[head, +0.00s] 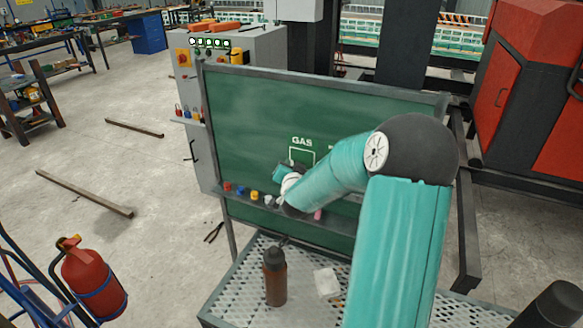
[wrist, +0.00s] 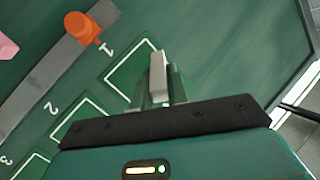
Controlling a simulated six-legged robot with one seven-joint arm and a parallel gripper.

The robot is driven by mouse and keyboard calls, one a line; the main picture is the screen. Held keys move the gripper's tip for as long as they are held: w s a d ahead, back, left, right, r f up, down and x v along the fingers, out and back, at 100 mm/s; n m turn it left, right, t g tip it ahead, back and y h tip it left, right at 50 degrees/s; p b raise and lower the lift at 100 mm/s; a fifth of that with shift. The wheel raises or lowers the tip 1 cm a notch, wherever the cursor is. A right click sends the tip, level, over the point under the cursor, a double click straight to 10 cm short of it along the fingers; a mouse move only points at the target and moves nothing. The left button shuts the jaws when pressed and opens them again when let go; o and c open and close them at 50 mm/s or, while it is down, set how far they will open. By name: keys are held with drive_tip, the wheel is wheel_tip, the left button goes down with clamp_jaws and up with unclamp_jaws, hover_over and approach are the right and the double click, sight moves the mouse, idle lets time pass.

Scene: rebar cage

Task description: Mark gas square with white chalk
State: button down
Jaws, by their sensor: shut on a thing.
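The green chalkboard (head: 260,110) stands upright ahead of me. The white-outlined GAS square (head: 301,155) is on it under the word GAS, partly covered by my arm. In the wrist view my gripper (wrist: 160,98) is shut on a pale, blocky stick, the white chalk (wrist: 157,72). The chalk points at the board beside a white outlined square (wrist: 133,66) near the digit 1; I cannot tell whether it touches. I cannot tell from the wrist view which label belongs to this square. My fingertips are hidden in the head view.
A board ledge holds red (head: 227,187), blue, yellow and pink (head: 318,214) pieces. An orange piece (wrist: 84,27) is on the ledge in the wrist view. A perforated table (head: 245,290) below holds a brown bottle (head: 275,277) and a white block (head: 327,283). A fire extinguisher (head: 93,282) stands left.

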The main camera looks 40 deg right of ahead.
drive_tip(key=shift+w+d, duration=0.3)
drive_tip(key=shift+d, duration=0.2)
drive_tip(key=s+d, duration=0.1)
drive_tip(key=s, duration=0.1)
drive_tip(key=s+d, duration=0.1)
drive_tip(key=s, duration=0.1)
drive_tip(key=s+d, duration=0.1)
drive_tip(key=s, duration=0.1)
drive_tip(key=shift+d, duration=0.25)
idle(0.7)
drive_tip(key=shift+w, duration=0.1)
drive_tip(key=shift+w+a, duration=0.4)
drive_tip(key=shift+w, duration=0.35)
drive_tip(key=shift+w+a, duration=0.4)
drive_tip(key=shift+w, duration=0.35)
